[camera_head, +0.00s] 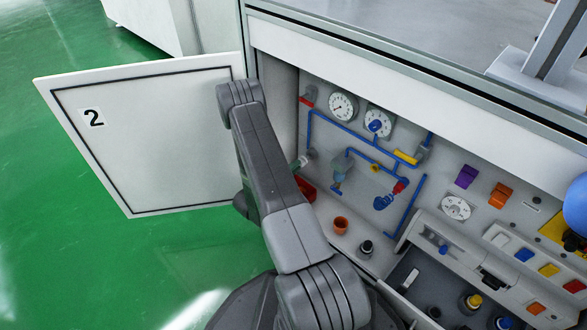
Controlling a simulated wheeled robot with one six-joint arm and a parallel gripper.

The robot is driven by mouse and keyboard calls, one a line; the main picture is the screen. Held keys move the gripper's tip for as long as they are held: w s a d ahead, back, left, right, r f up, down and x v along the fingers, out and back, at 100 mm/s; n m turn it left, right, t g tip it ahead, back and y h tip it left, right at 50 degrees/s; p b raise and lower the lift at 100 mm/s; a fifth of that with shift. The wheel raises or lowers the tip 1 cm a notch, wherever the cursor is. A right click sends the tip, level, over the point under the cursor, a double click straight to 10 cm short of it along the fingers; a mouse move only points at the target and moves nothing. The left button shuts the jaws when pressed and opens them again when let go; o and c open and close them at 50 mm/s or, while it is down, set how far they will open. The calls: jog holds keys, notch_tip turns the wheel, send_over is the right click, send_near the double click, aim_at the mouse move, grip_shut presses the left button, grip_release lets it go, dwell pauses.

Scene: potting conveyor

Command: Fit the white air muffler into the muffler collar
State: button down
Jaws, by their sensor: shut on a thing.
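A small pale piece with a greenish part (300,162) shows just right of my arm, close to the back panel of the open cabinet. It may be the white air muffler, but it is too small and too covered to be sure. A small grey round part is at its upper right end; I cannot tell whether this is the muffler collar or whether the two touch. My gripper is hidden behind my own arm, which reaches into the left part of the cabinet. Its fingers and anything between them cannot be seen.
The open door (150,140) marked 2 stands left. Two gauges (342,106), blue pipes (340,128) and valves fill the panel. A red item (307,190) is beside my arm. An orange cup (341,225) and a dark knob (367,248) stand on the cabinet floor.

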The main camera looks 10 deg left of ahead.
jog(key=shift+x, duration=1.45)
jog(key=c, duration=1.3)
grip_release()
jog(key=shift+c, duration=0.2)
jog(key=p+v, duration=0.4)
jog(key=v, duration=1)
jog(key=shift+c, duration=0.2)
